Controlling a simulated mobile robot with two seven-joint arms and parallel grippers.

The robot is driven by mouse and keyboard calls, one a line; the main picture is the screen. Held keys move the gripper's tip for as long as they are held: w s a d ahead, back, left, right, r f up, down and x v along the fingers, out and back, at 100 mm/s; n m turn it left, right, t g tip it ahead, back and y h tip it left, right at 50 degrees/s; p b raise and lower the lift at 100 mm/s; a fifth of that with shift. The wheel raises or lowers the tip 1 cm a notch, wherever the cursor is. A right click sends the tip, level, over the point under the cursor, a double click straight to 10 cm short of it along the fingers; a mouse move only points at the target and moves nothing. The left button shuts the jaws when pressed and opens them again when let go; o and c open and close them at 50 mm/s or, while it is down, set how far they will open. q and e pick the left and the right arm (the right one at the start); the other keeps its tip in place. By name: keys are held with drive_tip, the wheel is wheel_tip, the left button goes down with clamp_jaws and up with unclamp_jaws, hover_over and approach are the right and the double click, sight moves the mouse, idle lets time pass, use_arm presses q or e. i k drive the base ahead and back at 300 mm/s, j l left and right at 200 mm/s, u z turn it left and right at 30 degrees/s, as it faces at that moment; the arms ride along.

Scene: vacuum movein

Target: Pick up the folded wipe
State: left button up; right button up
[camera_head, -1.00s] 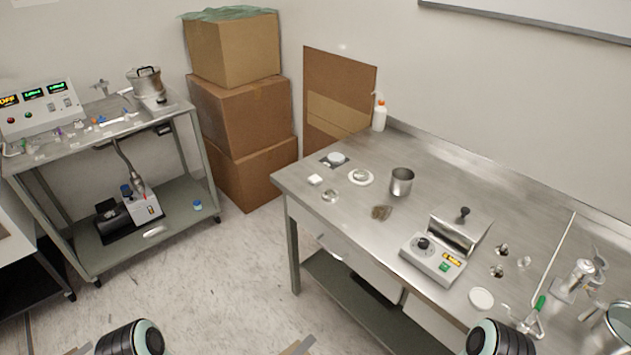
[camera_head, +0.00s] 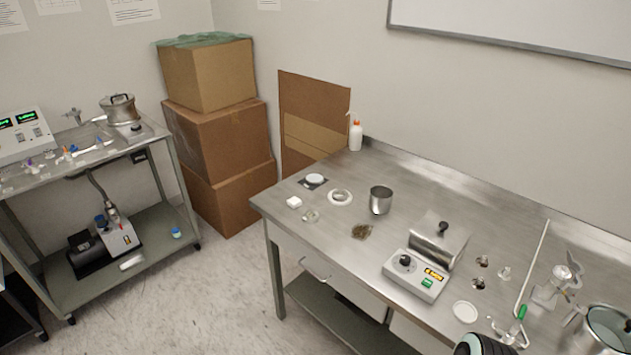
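A small white square block (camera_head: 294,202), which looks like the folded wipe, lies near the left end of the steel bench (camera_head: 330,240). It lies close to the front left edge, in front of a white round piece on a dark square (camera_head: 314,181). Nothing touches it from above. Neither of my grippers shows. Only a dark rounded part of my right arm shows at the bottom edge, far to the right of the wipe.
Near the wipe are a clear ring (camera_head: 310,216), a white dish (camera_head: 340,198), a metal cup (camera_head: 380,200) and a brown crumpled piece (camera_head: 362,231). A hotplate device (camera_head: 415,275) and glassware stand further right. Cardboard boxes (camera_head: 220,135) are stacked behind open floor (camera_head: 215,290).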

sight(294, 202)
drive_tip(key=i+j+z, duration=0.1)
drive_tip(key=z, duration=0.9)
drive_tip(key=i+j+z, duration=0.1)
drive_tip(key=j+z, duration=0.7)
drive_tip(key=j, duration=0.2)
drive_tip(key=j+z, duration=0.25)
drive_tip(key=j, duration=0.8)
drive_tip(key=k, duration=0.05)
